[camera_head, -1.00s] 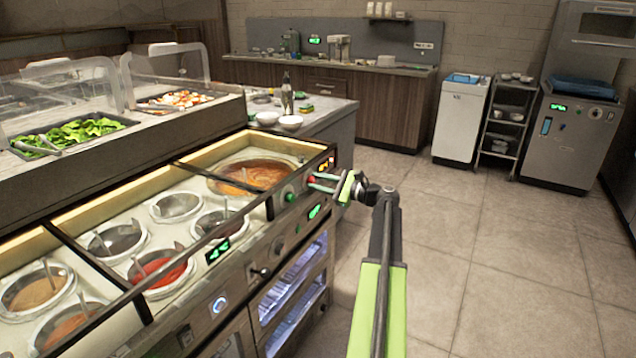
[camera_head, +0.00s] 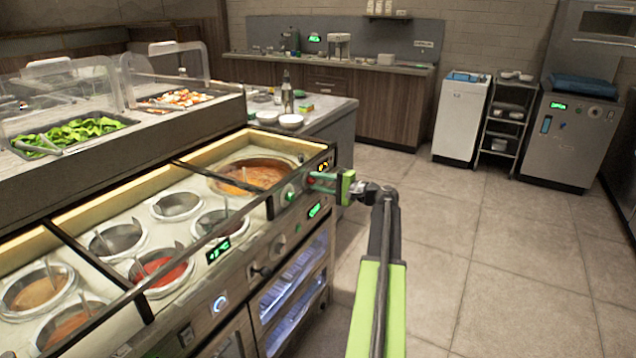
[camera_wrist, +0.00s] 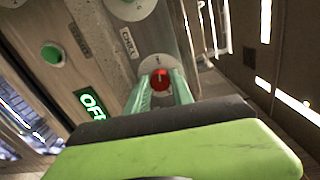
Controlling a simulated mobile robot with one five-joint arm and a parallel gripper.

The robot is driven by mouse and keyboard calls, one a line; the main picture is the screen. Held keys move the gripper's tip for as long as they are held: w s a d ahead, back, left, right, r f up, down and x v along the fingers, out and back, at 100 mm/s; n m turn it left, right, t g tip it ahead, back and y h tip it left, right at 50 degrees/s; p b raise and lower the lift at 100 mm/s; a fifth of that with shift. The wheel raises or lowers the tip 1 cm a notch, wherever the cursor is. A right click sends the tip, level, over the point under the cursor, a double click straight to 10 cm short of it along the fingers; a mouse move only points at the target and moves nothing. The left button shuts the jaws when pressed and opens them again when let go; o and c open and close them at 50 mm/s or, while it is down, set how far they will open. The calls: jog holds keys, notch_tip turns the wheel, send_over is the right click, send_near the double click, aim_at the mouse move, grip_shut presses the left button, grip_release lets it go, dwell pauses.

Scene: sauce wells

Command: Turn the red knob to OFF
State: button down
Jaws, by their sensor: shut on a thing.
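The red knob (camera_wrist: 160,79) sits on a round pale plate on the counter's front panel, between the tips of my gripper in the wrist view. My gripper (camera_head: 318,182) is shut on the knob, with one pale green finger on each side of it. In the head view the fingers cover most of the knob. A green-lit display (camera_wrist: 92,103) on the panel seems to read OFF in the wrist view. The knob's pointer direction is too small to tell.
An orange sauce well (camera_head: 255,174) lies behind the panel. The floor (camera_head: 490,240) to the right is clear.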

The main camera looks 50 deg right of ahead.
jog(key=shift+n, duration=0.6)
jog(key=c, duration=1.1)
grip_release()
jog(key=f+v, duration=0.1)
jog(key=v, duration=1.6)
jog(key=shift+s+r+p, duration=0.25)
jog(key=shift+r+p, duration=0.15)
jog(key=shift+a, duration=0.1)
